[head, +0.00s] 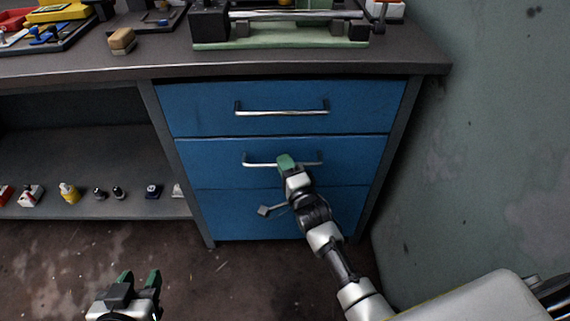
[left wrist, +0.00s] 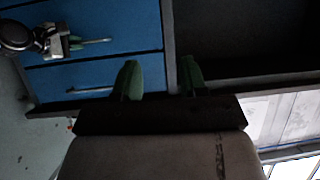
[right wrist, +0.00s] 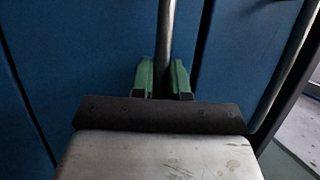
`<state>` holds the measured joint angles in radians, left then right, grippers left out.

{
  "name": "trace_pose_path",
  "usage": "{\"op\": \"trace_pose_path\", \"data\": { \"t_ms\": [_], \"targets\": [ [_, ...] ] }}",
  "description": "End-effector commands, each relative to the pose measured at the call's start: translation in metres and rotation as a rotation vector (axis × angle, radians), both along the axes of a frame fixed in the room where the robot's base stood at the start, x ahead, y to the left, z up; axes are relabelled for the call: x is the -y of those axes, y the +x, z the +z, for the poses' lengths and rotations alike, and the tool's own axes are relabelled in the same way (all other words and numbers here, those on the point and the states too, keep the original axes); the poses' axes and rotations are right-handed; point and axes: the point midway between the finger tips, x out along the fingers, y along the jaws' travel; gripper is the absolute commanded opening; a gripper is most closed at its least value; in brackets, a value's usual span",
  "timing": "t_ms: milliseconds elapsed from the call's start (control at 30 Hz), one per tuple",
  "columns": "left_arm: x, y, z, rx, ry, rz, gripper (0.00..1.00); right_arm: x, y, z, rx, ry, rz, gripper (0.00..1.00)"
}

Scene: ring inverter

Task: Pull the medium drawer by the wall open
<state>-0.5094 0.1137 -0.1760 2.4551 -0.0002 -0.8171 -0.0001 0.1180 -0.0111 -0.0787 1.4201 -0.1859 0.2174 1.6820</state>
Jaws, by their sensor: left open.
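The medium drawer (head: 220,165) is the middle one of three blue drawers beside the wall. Its front looks flush with the others. Its silver bar handle (head: 258,163) is partly hidden by my right gripper (head: 286,162). In the right wrist view the handle bar (right wrist: 166,40) runs between the green fingers of my right gripper (right wrist: 164,78), which look closed on it. The left wrist view also shows this handle (left wrist: 97,41). My left gripper (head: 139,279) is open and empty, low over the floor, left of the drawers; its fingers (left wrist: 160,82) are apart in the left wrist view.
The top drawer (head: 200,108) with its handle sits above; the bottom drawer (head: 225,220) is below, partly covered by my right arm. A grey-green wall (head: 480,150) stands close on the right. An open shelf (head: 95,205) with small items is left. The floor in front is clear.

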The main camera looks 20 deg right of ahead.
Motion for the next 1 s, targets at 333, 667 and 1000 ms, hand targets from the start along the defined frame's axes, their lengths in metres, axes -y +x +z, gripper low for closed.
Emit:
{"op": "trace_pose_path", "data": {
  "t_ms": [333,667,1000],
  "targets": [
    [0.0,-0.001,0.0,-0.012,0.002,0.001,0.43,0.0,-0.002,0.0,-0.001,0.0,0.0,0.0],
    [-0.018,-0.042,-0.03,-0.367,0.084,0.028,0.43,-0.008,-0.029,0.001,-0.006,0.001,0.0,0.0],
    [-0.04,-0.108,-0.038,-0.792,0.171,0.06,0.43,-0.022,-0.078,0.002,-0.006,0.002,-0.001,0.0]
  ]
}}
